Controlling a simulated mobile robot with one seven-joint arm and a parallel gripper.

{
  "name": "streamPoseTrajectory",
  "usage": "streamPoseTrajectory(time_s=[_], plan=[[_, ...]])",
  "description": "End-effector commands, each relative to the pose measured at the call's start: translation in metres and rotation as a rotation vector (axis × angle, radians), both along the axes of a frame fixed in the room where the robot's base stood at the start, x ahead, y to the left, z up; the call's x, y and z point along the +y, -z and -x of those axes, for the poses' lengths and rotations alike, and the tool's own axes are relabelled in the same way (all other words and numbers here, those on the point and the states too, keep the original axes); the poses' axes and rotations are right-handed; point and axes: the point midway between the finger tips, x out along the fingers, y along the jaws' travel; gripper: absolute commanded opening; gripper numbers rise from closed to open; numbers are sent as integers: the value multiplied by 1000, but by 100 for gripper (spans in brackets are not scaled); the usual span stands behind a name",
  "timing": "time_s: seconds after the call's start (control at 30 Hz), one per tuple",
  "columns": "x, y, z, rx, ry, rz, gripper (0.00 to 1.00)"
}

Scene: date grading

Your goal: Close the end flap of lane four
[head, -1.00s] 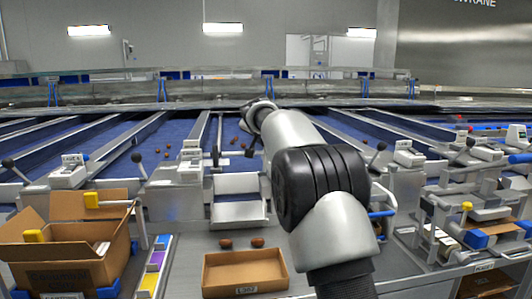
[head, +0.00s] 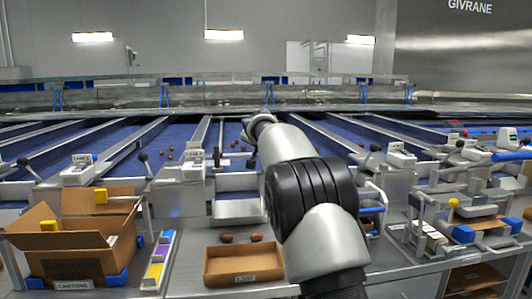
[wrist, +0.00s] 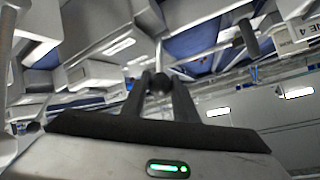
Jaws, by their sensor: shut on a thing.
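My gripper (wrist: 160,84) is shut on a small dark round knob (wrist: 160,80) in the wrist view. The knob looks like a lever's end; what it joins to is hidden. In the head view my arm reaches over the front of a blue lane (head: 229,135), its fingers mostly hidden. A pale metal flap (head: 238,211) slopes at this lane's near end, left of my arm. I cannot tell how far it is swung. The lane's label box (head: 192,158) stands to its left; a lane 4 label (wrist: 298,92) shows in the wrist view.
An open carton (head: 67,262) stands at the left. A shallow tray (head: 245,276) and two dates (head: 241,237) lie in front of the flap. A lever (head: 143,157) rises at the neighbouring left lane. A metal stand (head: 436,238) fills the right side.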

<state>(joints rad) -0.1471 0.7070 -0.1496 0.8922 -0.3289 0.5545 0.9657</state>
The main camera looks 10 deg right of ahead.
Motion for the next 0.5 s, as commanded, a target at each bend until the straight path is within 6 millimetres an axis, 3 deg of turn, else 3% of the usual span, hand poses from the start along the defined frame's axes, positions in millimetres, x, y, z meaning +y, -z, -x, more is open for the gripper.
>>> streamPoseTrajectory(time_s=[0.27,0.3,0.37,0.5], plan=[[0,8,1,17,3,-1,0],[0,8,1,17,3,-1,33],[0,7,1,15,3,-1,43],[0,5,1,11,1,-1,44]])
